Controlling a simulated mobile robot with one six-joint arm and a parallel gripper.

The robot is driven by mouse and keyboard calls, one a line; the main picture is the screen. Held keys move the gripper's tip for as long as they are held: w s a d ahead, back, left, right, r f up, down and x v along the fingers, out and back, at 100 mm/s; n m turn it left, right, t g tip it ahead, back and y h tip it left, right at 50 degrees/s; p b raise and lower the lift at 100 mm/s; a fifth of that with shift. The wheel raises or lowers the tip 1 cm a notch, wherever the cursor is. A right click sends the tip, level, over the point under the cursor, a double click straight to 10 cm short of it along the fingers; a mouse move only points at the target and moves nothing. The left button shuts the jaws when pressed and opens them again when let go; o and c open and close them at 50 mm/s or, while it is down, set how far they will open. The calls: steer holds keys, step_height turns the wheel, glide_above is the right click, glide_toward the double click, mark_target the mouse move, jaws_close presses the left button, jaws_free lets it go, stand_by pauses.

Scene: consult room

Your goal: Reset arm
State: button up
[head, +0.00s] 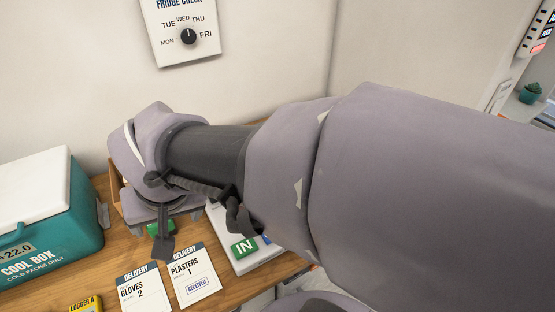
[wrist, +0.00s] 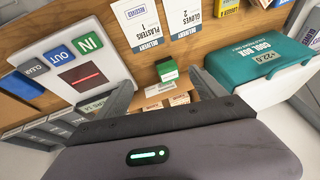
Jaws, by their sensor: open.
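My arm reaches across the head view from the right, over the wooden counter (head: 62,283), and its wrist bends down at the left. My gripper (wrist: 165,88) shows in the wrist view with its two grey fingers apart. Nothing is held between them. Beyond the gap are a small green-topped block (wrist: 167,72) and some small cartons (wrist: 178,99), apparently in a wooden holder. In the head view the wrist hides most of the fingers and what lies below them.
A teal cool box (head: 85,215) stands left of the wrist. Delivery cards for plasters (head: 194,275) and gloves (head: 143,290) lie in front, near a yellow logger (head: 86,304). A white panel (wrist: 105,60) has IN and OUT buttons. A fridge-check dial (head: 188,37) hangs on the wall.

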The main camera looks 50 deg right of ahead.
steer(key=s+a+r+y, duration=0.1)
steer(key=s+a, duration=0.1)
steer(key=s, duration=0.7)
steer(key=shift+s+a+t+y, duration=0.35)
steer(key=shift+a+t+y, duration=0.05)
steer(key=shift+r, duration=0.1)
